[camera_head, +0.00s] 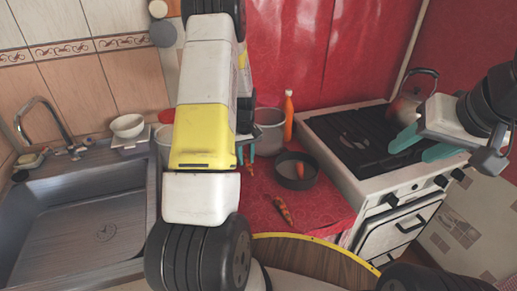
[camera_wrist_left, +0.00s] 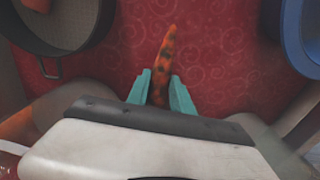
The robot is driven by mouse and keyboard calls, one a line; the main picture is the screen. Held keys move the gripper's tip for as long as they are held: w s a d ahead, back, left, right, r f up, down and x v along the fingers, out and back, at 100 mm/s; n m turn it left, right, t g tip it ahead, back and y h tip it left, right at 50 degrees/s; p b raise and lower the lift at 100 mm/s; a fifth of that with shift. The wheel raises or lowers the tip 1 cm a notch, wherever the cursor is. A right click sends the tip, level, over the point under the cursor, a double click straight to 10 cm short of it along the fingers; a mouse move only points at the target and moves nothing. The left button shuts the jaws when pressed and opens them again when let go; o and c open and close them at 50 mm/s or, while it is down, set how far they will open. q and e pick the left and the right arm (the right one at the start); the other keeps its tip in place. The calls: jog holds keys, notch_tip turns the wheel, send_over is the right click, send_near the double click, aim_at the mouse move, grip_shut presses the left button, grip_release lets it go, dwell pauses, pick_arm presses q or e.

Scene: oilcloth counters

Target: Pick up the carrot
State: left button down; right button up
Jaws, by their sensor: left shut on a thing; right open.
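My left gripper (camera_head: 246,155) is over the red cloth counter, mostly hidden behind its own arm in the head view. In the left wrist view its two teal fingers (camera_wrist_left: 160,90) are shut on an orange carrot (camera_wrist_left: 167,50) with dark speckles. The carrot's narrow end points away from the gripper, and its other end is hidden behind the gripper body. Another orange, dark-patched carrot-like piece (camera_head: 283,208) lies on the red cloth near the counter's front. My right gripper (camera_head: 424,146) is open and empty above the stove.
A dark round pan (camera_head: 282,178) with an orange piece in it stands on the cloth. A pot (camera_head: 266,121) and an orange bottle (camera_head: 287,117) stand behind it. The stove (camera_head: 372,170) with a kettle (camera_head: 405,105) is at right, the sink (camera_head: 85,215) at left.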

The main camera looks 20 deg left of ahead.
pick_arm(q)
jog(key=s+d, duration=0.2)
jog(key=s, duration=0.2)
jog(key=s+d+r, duration=0.1)
jog(key=s+d, duration=0.2)
jog(key=s, duration=0.1)
jog(key=s+d, duration=0.3)
jog(key=s, duration=0.1)
jog(key=shift+d+r, duration=0.15)
jog(key=shift+d, duration=0.1)
jog(key=shift+s+d+r, duration=0.1)
jog(key=shift+r, duration=0.25)
notch_tip(320, 180, up, 6)
jog(key=w+d+f+m, duration=0.2)
jog(key=w+d+m, duration=0.2)
jog(key=w+m, duration=0.2)
jog(key=shift+w+f+m, duration=0.15)
jog(key=shift+f+m, duration=0.2)
jog(key=shift+m, duration=0.45)
